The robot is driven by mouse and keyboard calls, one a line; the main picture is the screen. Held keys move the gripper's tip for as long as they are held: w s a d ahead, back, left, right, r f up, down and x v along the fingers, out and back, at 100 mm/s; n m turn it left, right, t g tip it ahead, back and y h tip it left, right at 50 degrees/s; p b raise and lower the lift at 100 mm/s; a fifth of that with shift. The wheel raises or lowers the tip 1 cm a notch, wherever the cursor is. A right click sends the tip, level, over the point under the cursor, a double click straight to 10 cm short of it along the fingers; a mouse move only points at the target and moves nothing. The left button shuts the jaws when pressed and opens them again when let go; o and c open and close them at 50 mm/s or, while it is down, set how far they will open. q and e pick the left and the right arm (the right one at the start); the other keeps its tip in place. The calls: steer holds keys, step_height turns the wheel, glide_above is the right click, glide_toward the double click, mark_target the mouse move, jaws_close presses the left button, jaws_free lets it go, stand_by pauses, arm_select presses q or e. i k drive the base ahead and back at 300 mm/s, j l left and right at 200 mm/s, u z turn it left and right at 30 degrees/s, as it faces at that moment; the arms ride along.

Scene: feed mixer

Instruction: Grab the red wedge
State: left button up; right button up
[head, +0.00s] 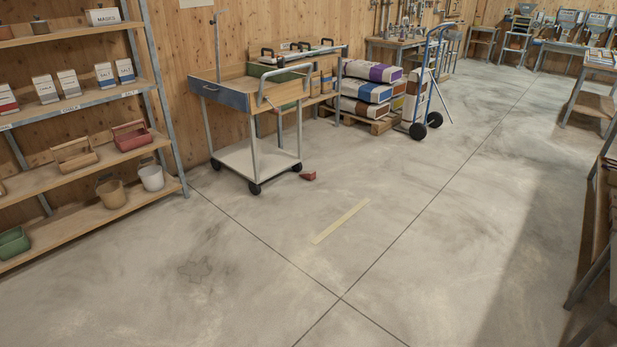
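The red wedge (309,176) is a small dark red block lying on the concrete floor in the middle of the head view. It sits just right of the cart's front right wheel, close to it; I cannot tell whether they touch. The cart (232,160) has a wooden top tray with a blue front, a pale lower shelf and black wheels. Neither of my grippers is in view.
Shelves (75,100) with boxes, baskets and buckets stand at the left. Stacked sacks (366,92) on a pallet and a blue hand truck (420,95) stand behind. A yellow strip (341,221) marks the floor. Tables line the right edge. The foreground floor is clear.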

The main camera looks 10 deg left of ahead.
mark_target(310, 175)
steer(key=i+z, duration=0.15)
steer(key=i, duration=3.05)
steer(key=i+l, duration=0.1)
steer(key=i, duration=0.55)
steer(key=i+l+u, duration=0.1)
steer(key=i, duration=0.6)
steer(key=i+l, duration=0.15)
steer(key=i, duration=0.5)
